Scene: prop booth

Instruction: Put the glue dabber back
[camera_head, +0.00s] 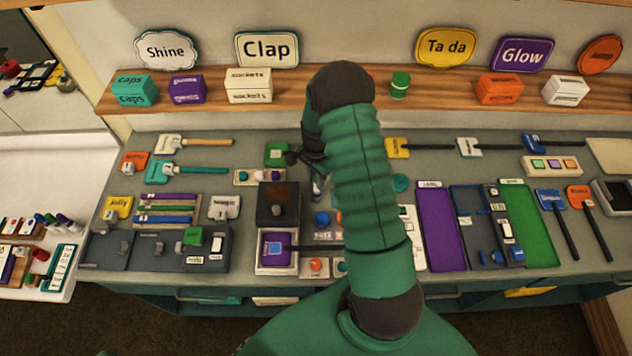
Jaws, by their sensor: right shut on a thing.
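My right gripper (314,170) is in the middle of the bench, largely hidden behind my own green arm. It points down and is shut on a small, slim, pale thing (317,190), which seems to be the glue dabber. Only a little of it shows, so I cannot tell its full shape or whether its tip touches anything. A dark box with a brown top (277,198) stands just left of the gripper. My left gripper is not in view.
A purple block (277,250) sits in a white tray in front of the dark box. A blue round piece (322,218) lies near the gripper. Purple (437,228) and green (530,225) panels lie to the right. A wooden shelf (440,95) with small boxes runs behind.

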